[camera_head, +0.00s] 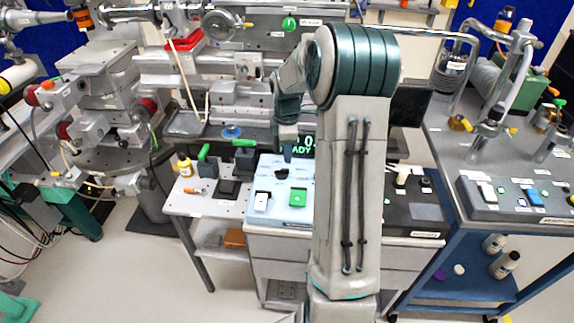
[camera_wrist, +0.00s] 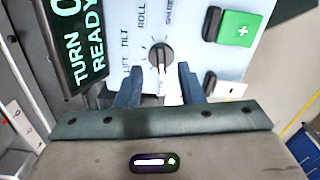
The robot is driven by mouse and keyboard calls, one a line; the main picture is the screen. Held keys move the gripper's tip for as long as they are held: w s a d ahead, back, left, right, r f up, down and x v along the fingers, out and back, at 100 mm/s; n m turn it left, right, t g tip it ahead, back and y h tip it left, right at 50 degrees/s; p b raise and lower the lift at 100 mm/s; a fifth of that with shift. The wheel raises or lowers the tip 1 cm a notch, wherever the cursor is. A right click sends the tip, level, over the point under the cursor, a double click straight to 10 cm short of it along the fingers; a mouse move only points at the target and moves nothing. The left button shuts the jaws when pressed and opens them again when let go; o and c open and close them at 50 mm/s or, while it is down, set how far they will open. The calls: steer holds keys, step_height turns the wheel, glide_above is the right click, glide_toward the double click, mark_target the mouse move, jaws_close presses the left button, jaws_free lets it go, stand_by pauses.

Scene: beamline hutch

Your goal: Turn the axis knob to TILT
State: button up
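The axis knob (camera_wrist: 160,54) is a dark round knob on a pale panel (camera_wrist: 196,65) in the wrist view. Labels around it read LIFT, TILT, ROLL and a partly readable fourth word. The TILT label (camera_wrist: 125,37) is to its upper left. A pale line shows on the knob's lower side; I cannot tell which label it points at. My gripper (camera_wrist: 160,70) is open, its two blue-grey fingers on either side of the knob's near edge, with gaps showing. In the head view the knob (camera_head: 282,174) is just below my gripper (camera_head: 287,158).
A display (camera_wrist: 78,38) reads TURN, 0 and READY beside the panel. Green-handled levers (camera_head: 204,152) stand left of the panel in the head view.

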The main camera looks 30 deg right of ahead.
mark_target(287, 169)
step_height(287, 169, down, 6)
steer(key=shift+f, duration=0.25)
jaws_close()
